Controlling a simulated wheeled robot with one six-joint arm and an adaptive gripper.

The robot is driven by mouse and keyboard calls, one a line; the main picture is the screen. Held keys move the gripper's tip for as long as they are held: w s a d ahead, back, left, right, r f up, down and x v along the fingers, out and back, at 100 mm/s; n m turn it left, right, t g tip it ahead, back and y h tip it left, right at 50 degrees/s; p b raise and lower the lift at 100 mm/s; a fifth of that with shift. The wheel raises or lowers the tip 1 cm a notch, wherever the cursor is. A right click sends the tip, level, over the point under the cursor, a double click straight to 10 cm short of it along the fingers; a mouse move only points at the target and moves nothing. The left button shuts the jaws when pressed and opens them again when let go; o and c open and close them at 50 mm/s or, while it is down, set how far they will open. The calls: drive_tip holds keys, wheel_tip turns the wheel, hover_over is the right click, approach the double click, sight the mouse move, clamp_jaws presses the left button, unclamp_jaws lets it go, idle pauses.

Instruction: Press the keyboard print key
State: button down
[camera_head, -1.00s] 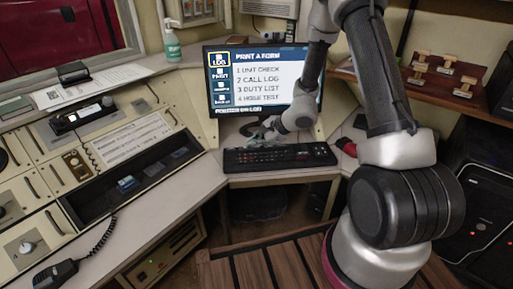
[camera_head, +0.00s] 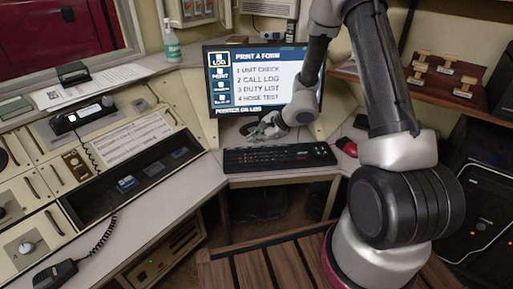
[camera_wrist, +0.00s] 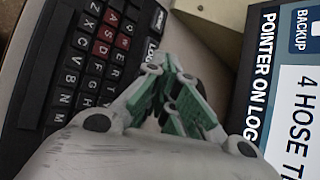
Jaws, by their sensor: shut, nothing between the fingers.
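The black keyboard (camera_head: 280,158) lies on the desk in front of the monitor (camera_head: 262,80). In the wrist view the keyboard (camera_wrist: 75,75) fills the left side, with several red keys among black ones. A wide key marked LOG (camera_wrist: 152,46) shows near its edge. I cannot read a print key; part of the keyboard is cut off or hidden by my gripper. My gripper (camera_head: 264,129), with green finger pads, is shut and empty above the desk between keyboard and monitor. In the wrist view my gripper (camera_wrist: 175,95) is beside the keys; contact is not visible.
The monitor shows "PRINT A FORM", a numbered list, a side menu with LOG outlined, and "POINTER ON LOG". A red mouse (camera_head: 347,146) lies right of the keyboard. A radio console (camera_head: 95,165) is at left. A stamp shelf (camera_head: 440,85) is at right.

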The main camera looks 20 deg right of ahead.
drive_tip(key=shift+r, duration=2.45)
wheel_tip(320, 180, up, 8)
hover_over(255, 148)
